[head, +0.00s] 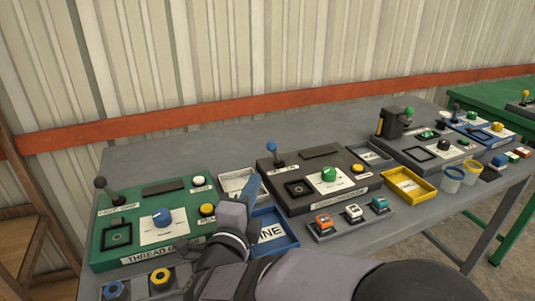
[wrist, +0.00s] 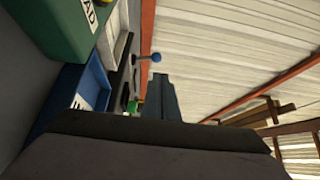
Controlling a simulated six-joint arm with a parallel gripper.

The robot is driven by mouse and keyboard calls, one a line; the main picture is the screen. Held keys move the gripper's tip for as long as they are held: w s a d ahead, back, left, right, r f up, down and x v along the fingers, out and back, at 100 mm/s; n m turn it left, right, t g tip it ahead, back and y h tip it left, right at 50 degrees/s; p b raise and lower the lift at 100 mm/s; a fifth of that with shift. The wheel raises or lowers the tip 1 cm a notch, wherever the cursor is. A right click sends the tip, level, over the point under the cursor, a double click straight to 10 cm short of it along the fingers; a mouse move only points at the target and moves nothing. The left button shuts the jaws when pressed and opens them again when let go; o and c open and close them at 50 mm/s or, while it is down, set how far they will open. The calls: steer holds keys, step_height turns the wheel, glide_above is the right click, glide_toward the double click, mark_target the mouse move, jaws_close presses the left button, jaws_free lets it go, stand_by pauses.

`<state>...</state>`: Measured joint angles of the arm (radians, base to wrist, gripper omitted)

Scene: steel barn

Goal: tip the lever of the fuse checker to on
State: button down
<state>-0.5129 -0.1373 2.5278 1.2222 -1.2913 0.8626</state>
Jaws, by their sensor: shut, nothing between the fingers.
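A dark box (head: 325,200) stands in the middle of the bench, with a blue-knobbed lever (head: 272,148), a green knob and a yellow button. I cannot read a name on it, so I cannot tell for sure that it is the fuse checker. Its lever stands close to upright at the back left corner. My gripper (head: 252,184) is shut and empty, in front of and left of that lever, apart from it. In the wrist view the gripper's fingers (wrist: 165,95) point toward the back wall, with the blue knob (wrist: 155,57) just beside their tips.
A green box (head: 120,258) labelled "THREAD G…" with a black lever stands at left. A blue tray (head: 285,243) lies under my wrist, and a pale tray (head: 232,183) behind it. A yellow tray (head: 408,186), cups and more boxes are at right. Small coloured buttons line the front.

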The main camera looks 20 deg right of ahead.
steer(key=shift+s+f, duration=0.2)
steer(key=shift+f, duration=0.15)
steer(key=shift+w+r, duration=0.1)
steer(key=p, duration=0.9)
glide_toward(270, 149)
steer(key=x, duration=0.6)
steer(key=shift+w+d, duration=0.15)
steer(key=shift+w, duration=0.05)
